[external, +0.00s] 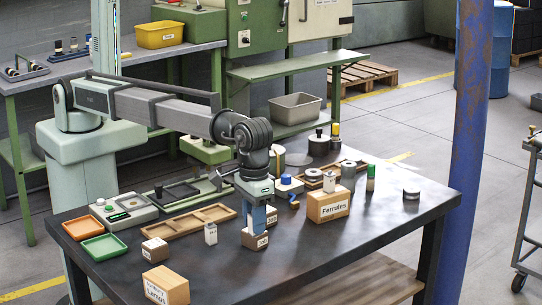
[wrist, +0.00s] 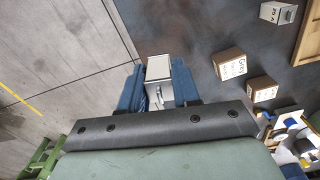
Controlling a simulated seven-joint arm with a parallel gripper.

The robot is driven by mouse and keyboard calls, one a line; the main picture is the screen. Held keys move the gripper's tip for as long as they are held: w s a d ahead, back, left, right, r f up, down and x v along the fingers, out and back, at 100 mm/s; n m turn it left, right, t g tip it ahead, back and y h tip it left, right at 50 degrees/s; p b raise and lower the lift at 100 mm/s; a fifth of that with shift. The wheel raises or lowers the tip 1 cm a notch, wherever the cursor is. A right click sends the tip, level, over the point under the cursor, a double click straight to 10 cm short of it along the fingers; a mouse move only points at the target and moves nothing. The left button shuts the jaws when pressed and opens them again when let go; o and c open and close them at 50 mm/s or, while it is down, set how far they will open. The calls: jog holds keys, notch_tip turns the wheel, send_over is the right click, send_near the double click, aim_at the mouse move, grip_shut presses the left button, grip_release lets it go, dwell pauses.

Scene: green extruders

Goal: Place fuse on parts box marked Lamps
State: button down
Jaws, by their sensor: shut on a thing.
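My gripper (external: 258,222) points down over the dark table's front middle, its blue fingers closed on a pale grey block. The block, apparently a fuse (wrist: 158,67), shows between the fingers in the wrist view; the fingers hide most of it in the external view. The wooden parts box marked Lamps (external: 166,286) stands at the table's front left corner, left of and nearer than my gripper. Its upper label word is hard to read, and its top looks bare. Another light fuse-like block (external: 210,233) stands left of my gripper and shows in the wrist view (wrist: 278,12).
Small labelled boxes stand at the left (external: 155,250) and just below my gripper (external: 255,240). The larger Ferrules box (external: 328,207) is at the right. A wooden tray (external: 185,222), an orange tray (external: 82,228) and a green tray (external: 106,247) lie further left.

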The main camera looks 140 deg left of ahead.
jog(key=d+r+m, duration=0.2)
jog(key=d+r, duration=0.1)
jog(key=d, duration=1.2)
jog(key=r+n, duration=0.2)
jog(key=n, duration=0.2)
send_over(159, 283)
jog(key=shift+f, duration=5)
jog(key=shift+f, duration=0.15)
jog(key=c, duration=0.8)
grip_release()
notch_tip(159, 283, up, 12)
jog(key=shift+r, duration=0.2)
